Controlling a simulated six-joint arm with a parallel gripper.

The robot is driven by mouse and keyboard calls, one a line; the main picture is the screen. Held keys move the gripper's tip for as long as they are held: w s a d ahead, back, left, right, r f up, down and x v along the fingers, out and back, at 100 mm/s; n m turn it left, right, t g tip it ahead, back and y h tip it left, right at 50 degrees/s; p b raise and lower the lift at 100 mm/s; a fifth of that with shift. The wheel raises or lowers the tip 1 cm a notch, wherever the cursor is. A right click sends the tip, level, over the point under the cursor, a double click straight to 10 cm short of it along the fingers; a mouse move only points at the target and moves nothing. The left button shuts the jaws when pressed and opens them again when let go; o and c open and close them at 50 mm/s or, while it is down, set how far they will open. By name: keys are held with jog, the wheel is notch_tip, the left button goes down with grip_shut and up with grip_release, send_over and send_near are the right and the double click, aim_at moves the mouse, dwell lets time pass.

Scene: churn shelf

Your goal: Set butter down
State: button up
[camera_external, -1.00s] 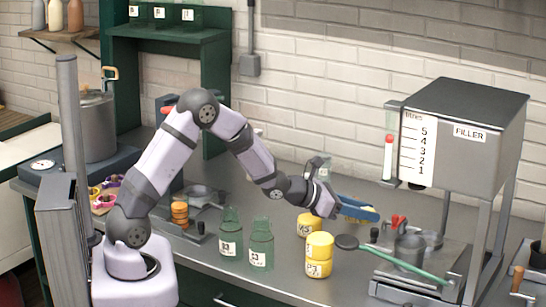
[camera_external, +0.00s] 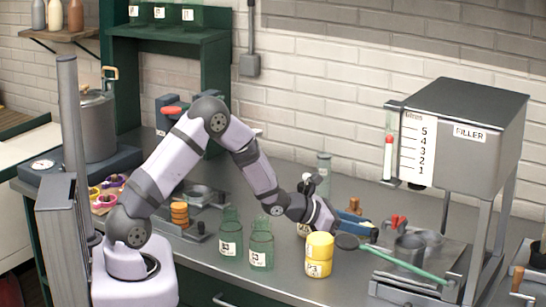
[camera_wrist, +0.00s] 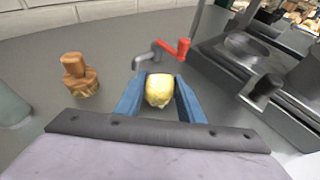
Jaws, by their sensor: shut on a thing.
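The butter is a pale yellow lump (camera_wrist: 158,89) between my blue fingers in the wrist view. My gripper (camera_wrist: 160,82) is shut on it, with one finger on each side. Whether the butter touches the counter cannot be told.
A wooden piece (camera_wrist: 78,76) stands left of the fingers. A red-handled tap (camera_wrist: 182,48) is just beyond them. A yellow jar (camera_external: 319,262) and green bottles (camera_external: 261,247) stand near the front edge. The filler (camera_external: 465,120) stands at right.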

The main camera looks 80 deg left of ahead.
jog(key=shift+f+b, duration=0.35)
jog(key=shift+b, duration=0.15)
jog(key=o, duration=1)
jog(key=shift+r, duration=0.1)
jog(key=shift+r+p, duration=0.7)
jog(key=shift+p, duration=0.4)
jog(key=shift+s+b, duration=0.3)
jog(key=shift+s, duration=0.05)
jog(key=b+v, duration=0.2)
jog(key=v, duration=0.9)
jog(key=shift+s, duration=0.1)
jog(key=shift+r, duration=0.1)
